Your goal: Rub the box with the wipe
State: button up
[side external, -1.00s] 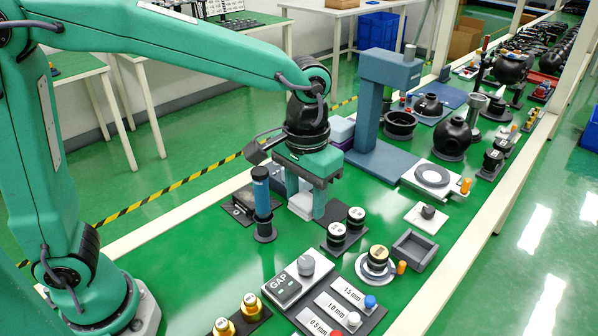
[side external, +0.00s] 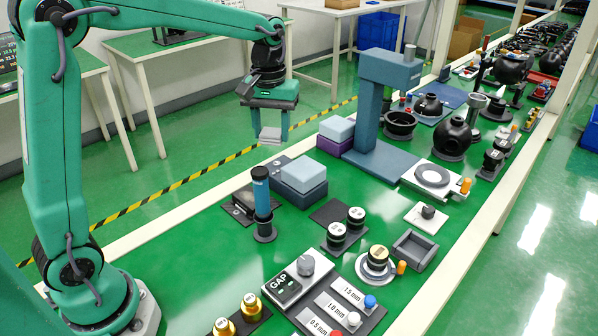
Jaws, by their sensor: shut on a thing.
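My gripper (side external: 268,128) is raised above the back left of the bench, pointing down. It is shut on a small white folded wipe (side external: 269,134), which shows between the fingers and hangs clear of everything. A dark grey box (side external: 290,188) with a pale blue-grey upper block stands on the bench, below and to the right of my gripper. A purple box (side external: 336,146) with a pale top stands farther back, beside the blue column. I cannot tell which of these is the task's box. A flat black mat (side external: 327,213) lies bare in front of the grey box.
A blue cylinder on a stand (side external: 262,198) rises just left of the grey box. The tall blue column (side external: 380,110) stands to the right.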

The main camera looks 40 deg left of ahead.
jog(key=a+n, duration=0.2)
jog(key=a, duration=0.6)
notch_tip(320, 180, down, 11)
jog(key=shift+w, duration=0.35)
jog(key=shift+a+f, duration=0.1)
jog(key=shift+f, duration=0.1)
